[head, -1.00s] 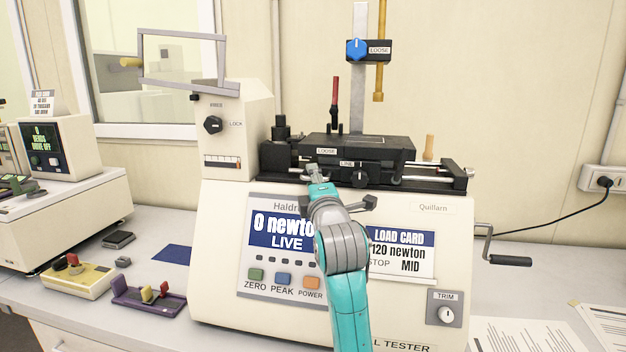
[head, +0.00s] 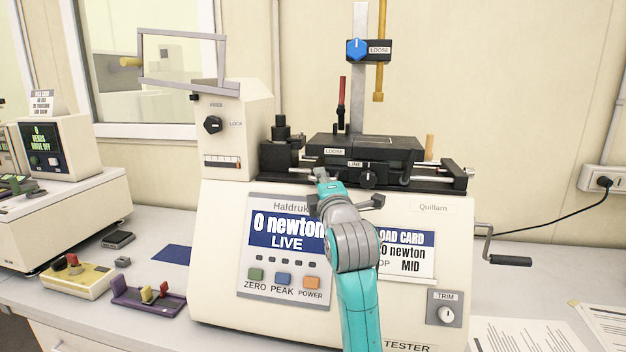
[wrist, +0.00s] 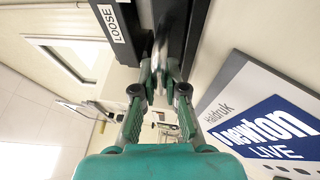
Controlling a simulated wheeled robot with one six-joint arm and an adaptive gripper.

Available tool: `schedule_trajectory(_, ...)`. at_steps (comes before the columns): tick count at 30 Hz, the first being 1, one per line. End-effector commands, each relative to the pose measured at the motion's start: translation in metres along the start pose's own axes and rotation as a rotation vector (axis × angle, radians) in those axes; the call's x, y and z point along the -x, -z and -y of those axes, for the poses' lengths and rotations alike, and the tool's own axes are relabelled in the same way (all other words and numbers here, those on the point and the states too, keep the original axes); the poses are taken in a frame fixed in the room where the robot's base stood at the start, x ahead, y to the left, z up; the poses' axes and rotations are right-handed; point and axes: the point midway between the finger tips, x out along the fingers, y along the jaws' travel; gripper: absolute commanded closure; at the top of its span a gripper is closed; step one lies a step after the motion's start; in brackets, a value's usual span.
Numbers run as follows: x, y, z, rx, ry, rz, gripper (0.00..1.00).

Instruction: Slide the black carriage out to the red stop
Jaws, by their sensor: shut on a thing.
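The black carriage (head: 364,148) sits on the black rail bed (head: 458,180) on top of the cream tester. It bears LOOSE and LINE labels and a black front knob (head: 368,179). My gripper (head: 321,175) is at the carriage's front left, below the LOOSE label. In the wrist view its fingers (wrist: 160,72) are shut on a silver metal handle (wrist: 160,47) at the carriage's edge. A red-handled lever (head: 341,90) stands behind the carriage. I cannot make out a separate red stop.
A tan peg (head: 429,147) stands close to the carriage's right end. Bare rail shows to the right, up to the end block. A crank handle (head: 510,261) sticks out on the tester's right. A clear guard frame (head: 183,60) is raised at the left.

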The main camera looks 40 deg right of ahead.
Motion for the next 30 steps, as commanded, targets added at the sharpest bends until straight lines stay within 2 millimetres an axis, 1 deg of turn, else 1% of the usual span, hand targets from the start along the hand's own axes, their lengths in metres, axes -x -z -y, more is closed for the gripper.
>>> schedule_trajectory(1,0.005,-0.015,0.002,0.002,0.003,0.011,1.00)
schedule_trajectory(4,0.012,-0.033,0.002,0.002,0.003,0.011,1.00)
schedule_trajectory(7,0.018,-0.045,0.002,0.002,0.004,0.010,1.00)
schedule_trajectory(12,0.022,-0.053,0.001,0.002,0.003,0.006,1.00)
schedule_trajectory(20,0.022,-0.052,0.001,0.002,0.003,0.004,1.00)
schedule_trajectory(21,0.022,-0.052,0.001,0.002,0.003,0.004,0.79)
schedule_trajectory(23,0.022,-0.052,0.001,0.002,0.003,0.004,0.64)
schedule_trajectory(24,0.022,-0.052,0.001,0.002,0.002,0.004,0.63)
schedule_trajectory(30,0.022,-0.052,0.001,0.002,0.001,0.005,0.63)
